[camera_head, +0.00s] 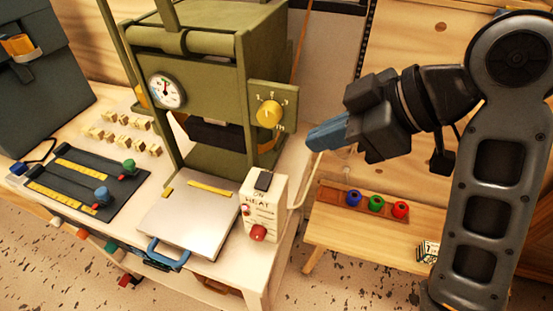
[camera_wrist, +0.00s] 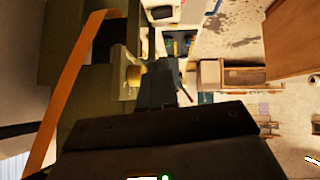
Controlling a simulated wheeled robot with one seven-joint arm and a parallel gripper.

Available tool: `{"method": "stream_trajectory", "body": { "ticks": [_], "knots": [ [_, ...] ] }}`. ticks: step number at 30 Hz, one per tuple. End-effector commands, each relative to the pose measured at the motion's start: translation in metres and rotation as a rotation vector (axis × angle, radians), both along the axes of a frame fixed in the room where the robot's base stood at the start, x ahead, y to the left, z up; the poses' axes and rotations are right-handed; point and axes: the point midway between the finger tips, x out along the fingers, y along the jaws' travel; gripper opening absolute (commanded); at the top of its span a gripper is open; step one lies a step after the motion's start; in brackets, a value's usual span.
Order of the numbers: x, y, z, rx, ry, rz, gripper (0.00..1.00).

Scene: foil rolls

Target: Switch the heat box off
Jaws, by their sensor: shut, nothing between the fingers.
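The heat box (camera_head: 262,210) is a small cream box marked "ON" and "HEAT", standing at the right front of the bench. A black rocker switch (camera_head: 264,181) sits on its top, and a red knob (camera_head: 258,233) is low on its front. I cannot tell which way the rocker is tipped. My gripper (camera_head: 317,136) is shut and empty, with blue fingers, in the air up and right of the heat box, apart from it. In the wrist view my fingers (camera_wrist: 172,82) show past the dark wrist body; I cannot make out the heat box there.
A green press with a yellow dial knob (camera_head: 268,114) and a gauge (camera_head: 166,91) stands behind the heat box, left of my gripper. A metal plate (camera_head: 188,222) with a blue handle lies left of the box. A low wooden table (camera_head: 345,232) holds blue, green and red rolls.

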Motion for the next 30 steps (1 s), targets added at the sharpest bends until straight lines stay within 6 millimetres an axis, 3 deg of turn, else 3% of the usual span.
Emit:
{"method": "stream_trajectory", "body": {
  "ticks": [14,30],
  "knots": [
    [0.0,0.002,-0.005,-0.004,0.001,0.0,0.0],
    [0.03,0.06,-0.068,-0.005,0.005,0.001,0.0]
  ]
}}
